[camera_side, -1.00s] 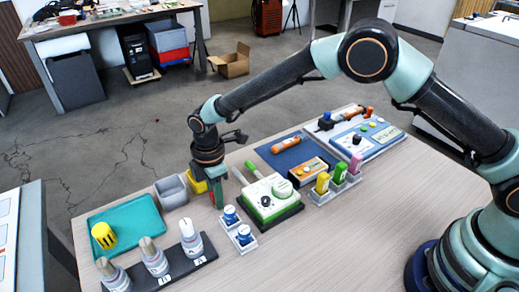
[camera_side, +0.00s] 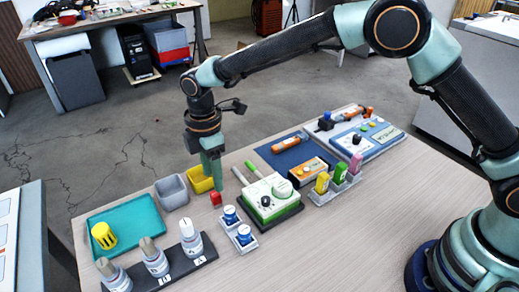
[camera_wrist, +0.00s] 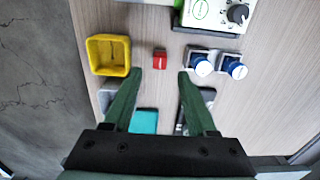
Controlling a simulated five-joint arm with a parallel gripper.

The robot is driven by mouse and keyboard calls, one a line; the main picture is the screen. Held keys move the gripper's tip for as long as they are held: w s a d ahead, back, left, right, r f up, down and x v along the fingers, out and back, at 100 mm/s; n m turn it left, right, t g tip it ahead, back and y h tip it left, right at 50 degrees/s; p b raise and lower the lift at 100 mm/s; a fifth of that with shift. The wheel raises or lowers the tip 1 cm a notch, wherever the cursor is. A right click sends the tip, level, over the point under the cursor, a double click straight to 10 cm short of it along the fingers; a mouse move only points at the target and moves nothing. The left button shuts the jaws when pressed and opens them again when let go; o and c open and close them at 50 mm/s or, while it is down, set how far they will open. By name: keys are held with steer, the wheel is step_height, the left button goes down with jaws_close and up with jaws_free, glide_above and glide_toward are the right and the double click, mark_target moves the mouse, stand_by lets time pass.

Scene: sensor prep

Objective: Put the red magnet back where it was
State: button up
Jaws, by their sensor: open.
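The red magnet (camera_side: 216,199) is a small red block standing on the bare wooden table, between the yellow bin and the blue-capped vials. In the wrist view the red magnet (camera_wrist: 160,60) lies just beyond the fingertips, roughly centred between them and touching neither. My gripper (camera_side: 213,178) is above the magnet in the side view, pointing down, open and empty. Its two green fingers (camera_wrist: 160,74) show spread apart in the wrist view.
A yellow bin (camera_side: 200,187) and a grey bin (camera_side: 171,200) stand left of the magnet. Blue-capped vials (camera_side: 231,215) in small holders stand right of it. A teal tray (camera_side: 152,217) and a black rack (camera_side: 204,246) of bottles are nearer. A green-and-white device (camera_side: 271,210) stands further right.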

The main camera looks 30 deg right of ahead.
mark_target(215, 193)
steer(key=s+d+r+m+t, duration=0.1)
steer(key=s+d+r+m, duration=0.1)
steer(key=d+r+m, duration=0.4)
steer(key=s+d+r+m+t, duration=0.1)
steer(key=s+d+r+m, duration=0.1)
steer(key=d+r, duration=0.75)
steer(key=s+d+r+m+t, duration=0.1)
steer(key=s+d+m+t, duration=0.2)
steer(key=s+d+m, duration=0.7)
steer(key=shift+s+d+r+t, duration=0.3)
steer(key=shift+s+d, duration=0.55)
steer(key=shift+s, duration=0.25)
